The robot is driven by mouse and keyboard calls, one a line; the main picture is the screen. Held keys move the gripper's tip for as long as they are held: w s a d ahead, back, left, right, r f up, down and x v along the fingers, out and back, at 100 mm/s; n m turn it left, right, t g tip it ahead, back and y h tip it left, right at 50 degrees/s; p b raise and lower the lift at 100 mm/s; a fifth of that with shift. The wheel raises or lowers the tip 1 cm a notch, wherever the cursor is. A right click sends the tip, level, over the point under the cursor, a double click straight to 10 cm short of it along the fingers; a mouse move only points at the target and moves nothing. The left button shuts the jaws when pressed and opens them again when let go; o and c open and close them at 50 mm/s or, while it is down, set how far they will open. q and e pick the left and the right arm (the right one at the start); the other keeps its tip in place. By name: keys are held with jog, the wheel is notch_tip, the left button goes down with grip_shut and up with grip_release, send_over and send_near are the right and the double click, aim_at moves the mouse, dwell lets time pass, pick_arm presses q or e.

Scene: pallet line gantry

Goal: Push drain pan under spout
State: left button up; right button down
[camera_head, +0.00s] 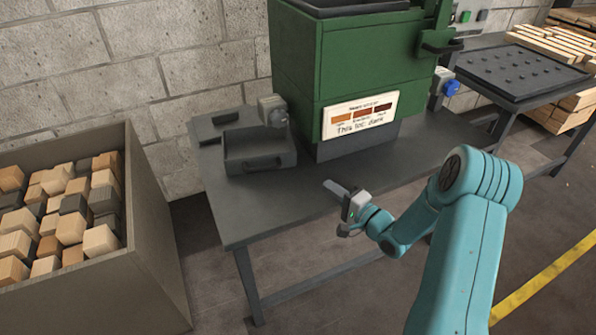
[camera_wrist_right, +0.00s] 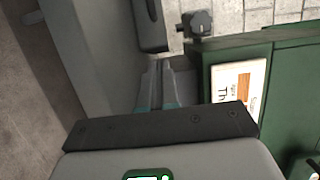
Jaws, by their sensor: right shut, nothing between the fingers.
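The drain pan (camera_head: 258,162) is a dark grey open box with a handle on its front, standing on the grey table at the left of the green machine. A grey spout fitting with a round knob (camera_head: 273,111) sticks out at the machine's left side, by the pan's back right corner; the knob also shows in the wrist view (camera_wrist_right: 198,22). I cannot tell whether its outlet is over the pan. My right gripper (camera_head: 337,189) is shut and empty, above the table's front part, right of and nearer than the pan, apart from it. My left gripper is not in view.
The green machine (camera_head: 295,60) with a label plate (camera_head: 361,115) stands on the table (camera_head: 235,215). A flat dark piece (camera_head: 215,127) lies behind the pan. A bin (camera_head: 150,230) of wooden blocks stands left. A dark tray (camera_head: 515,70) is at right. The table's front is clear.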

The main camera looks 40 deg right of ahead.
jog(key=shift+w+a, duration=0.1)
jog(key=shift+w, duration=0.15)
jog(key=w, duration=0.5)
jog(key=w+b, duration=0.1)
jog(key=w, duration=0.2)
jog(key=shift+w+a, duration=0.3)
jog(key=w+a, duration=0.2)
jog(key=shift+w, duration=0.4)
jog(key=shift+w+a, duration=0.35)
